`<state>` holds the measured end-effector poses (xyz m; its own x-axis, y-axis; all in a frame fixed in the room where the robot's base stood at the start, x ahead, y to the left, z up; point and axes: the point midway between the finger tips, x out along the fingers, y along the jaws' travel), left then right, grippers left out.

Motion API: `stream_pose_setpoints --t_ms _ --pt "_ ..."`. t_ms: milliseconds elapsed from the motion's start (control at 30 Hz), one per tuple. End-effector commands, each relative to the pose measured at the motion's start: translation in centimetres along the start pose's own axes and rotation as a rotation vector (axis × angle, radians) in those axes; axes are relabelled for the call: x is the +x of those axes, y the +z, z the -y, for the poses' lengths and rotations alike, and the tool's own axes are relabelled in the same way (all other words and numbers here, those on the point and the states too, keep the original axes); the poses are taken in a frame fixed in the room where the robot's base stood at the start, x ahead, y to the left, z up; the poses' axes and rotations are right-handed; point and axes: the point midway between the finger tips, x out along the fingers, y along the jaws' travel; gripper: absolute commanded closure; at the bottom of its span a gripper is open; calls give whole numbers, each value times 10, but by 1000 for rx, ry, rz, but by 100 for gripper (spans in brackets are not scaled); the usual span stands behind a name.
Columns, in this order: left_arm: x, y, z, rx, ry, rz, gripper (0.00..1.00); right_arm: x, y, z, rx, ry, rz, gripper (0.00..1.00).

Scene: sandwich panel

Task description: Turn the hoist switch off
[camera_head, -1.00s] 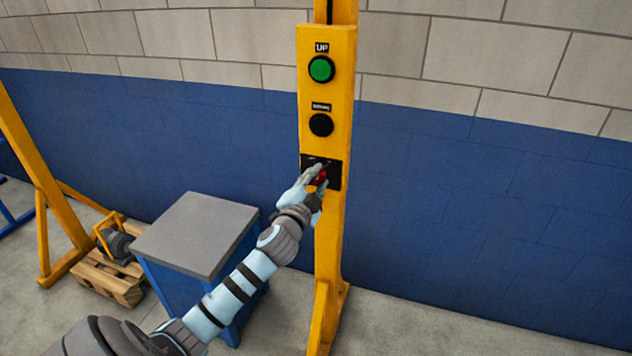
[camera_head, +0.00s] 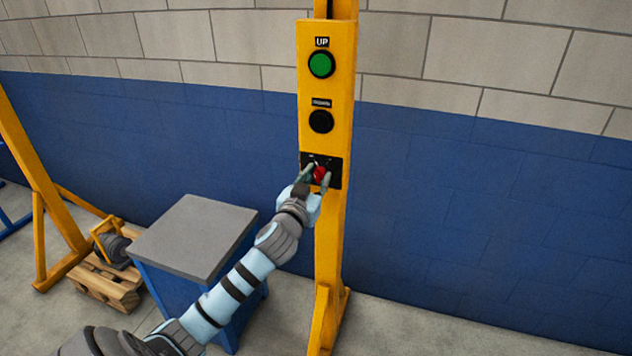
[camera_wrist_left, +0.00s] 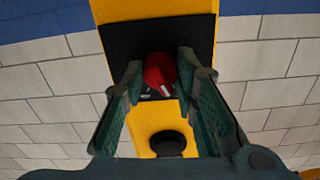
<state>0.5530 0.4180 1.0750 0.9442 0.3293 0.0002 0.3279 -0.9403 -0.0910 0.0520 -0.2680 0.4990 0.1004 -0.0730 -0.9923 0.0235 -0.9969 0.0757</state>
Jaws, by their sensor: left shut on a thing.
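The hoist switch is a red rotary knob (camera_head: 320,174) on a black plate (camera_head: 336,181), low on the yellow panel (camera_head: 312,88). My left gripper (camera_head: 318,176) is at the knob, shut on it with one finger on each side. In the left wrist view the red knob (camera_wrist_left: 159,72) sits between the two green fingertips (camera_wrist_left: 158,80), with a white mark on its face. The plate's lettering is partly hidden and too small to read. My right gripper is not in view.
Above the switch are a black button (camera_head: 321,121) and a green button (camera_head: 321,65) labelled UP. A blue cabinet with a grey top (camera_head: 193,236) stands left of the post, under my left arm. A wooden pallet (camera_head: 106,285) lies farther left. The right side is clear floor and wall.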

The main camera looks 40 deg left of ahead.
Motion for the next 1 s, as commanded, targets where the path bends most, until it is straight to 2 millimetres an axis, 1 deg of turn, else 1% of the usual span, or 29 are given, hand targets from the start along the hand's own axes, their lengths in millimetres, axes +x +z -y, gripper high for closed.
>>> stream_pose_setpoints --t_ms 300,733,767,800,867,900,1000 --pt "0 1 0 -95 -1 2 100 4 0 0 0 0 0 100" --pt "0 1 0 -107 -1 2 100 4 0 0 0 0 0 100" --pt "0 1 0 -107 -1 2 72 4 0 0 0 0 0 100" --pt "0 1 0 -107 -1 2 66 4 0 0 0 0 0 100" --pt "0 1 0 -107 -1 2 56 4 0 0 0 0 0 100" --pt "0 1 0 -107 -1 2 53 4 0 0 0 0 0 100" --pt "0 0 0 -106 0 1 53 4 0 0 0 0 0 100"
